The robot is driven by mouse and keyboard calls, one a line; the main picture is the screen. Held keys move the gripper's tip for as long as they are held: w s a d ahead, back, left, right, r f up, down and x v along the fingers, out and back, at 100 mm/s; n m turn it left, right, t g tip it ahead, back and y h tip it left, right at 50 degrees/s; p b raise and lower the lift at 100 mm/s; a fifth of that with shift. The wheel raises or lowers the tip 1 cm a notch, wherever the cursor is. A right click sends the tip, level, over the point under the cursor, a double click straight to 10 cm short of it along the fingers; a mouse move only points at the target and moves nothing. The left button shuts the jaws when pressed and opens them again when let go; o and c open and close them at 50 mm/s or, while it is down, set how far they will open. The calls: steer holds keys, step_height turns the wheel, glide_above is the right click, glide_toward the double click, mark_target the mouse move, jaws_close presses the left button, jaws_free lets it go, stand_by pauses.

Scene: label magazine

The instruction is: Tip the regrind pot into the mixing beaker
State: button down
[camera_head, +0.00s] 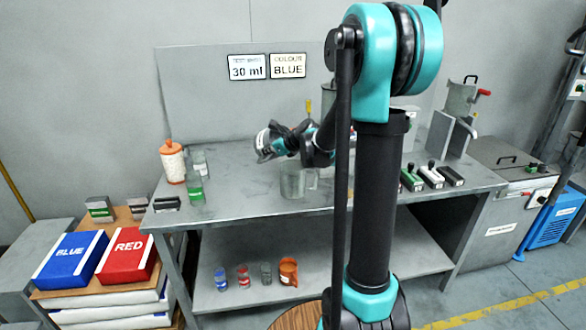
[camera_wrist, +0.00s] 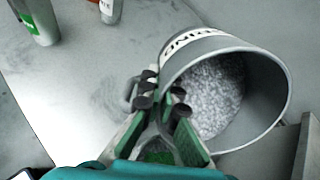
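The regrind pot (camera_wrist: 222,44) is a grey metal pot with a white lettered band and side handle. In the wrist view its open mouth faces the camera, and pale grey granules (camera_wrist: 212,95) lie inside. My gripper (camera_wrist: 162,92) has its fingers closed at the pot's handle. In the head view my gripper (camera_head: 272,145) is raised above the bench, pointing left; the pot is small and hard to make out there. A greyish see-through vessel (camera_head: 292,183), apparently the mixing beaker, stands upright on the bench below and slightly right of my gripper. Its contents cannot be told.
An orange-lidded jar (camera_head: 172,161) and a green-labelled glass (camera_head: 195,188) stand at the bench's left. Another clear vessel (camera_head: 313,178) stands beside the greyish one. Signs read 30 ml and BLUE.

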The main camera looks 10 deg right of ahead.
steer(key=shift+f+t, duration=0.15)
steer(key=shift+t, duration=0.25)
stand_by(0.4)
steer(key=shift+s+d+r+t+y, duration=0.1)
steer(key=shift+r+t+y, duration=0.15)
steer(key=shift+t+y, duration=0.2)
stand_by(0.7)
stand_by(0.8)
steer(key=shift+f+g+h, duration=0.2)
steer(key=shift+g+h, duration=0.05)
steer(key=shift+g, duration=0.2)
steer(key=shift+r+g+h, duration=0.3)
steer(key=shift+g+h, duration=0.2)
steer(key=shift+g, duration=0.3)
steer(key=shift+w, duration=0.2)
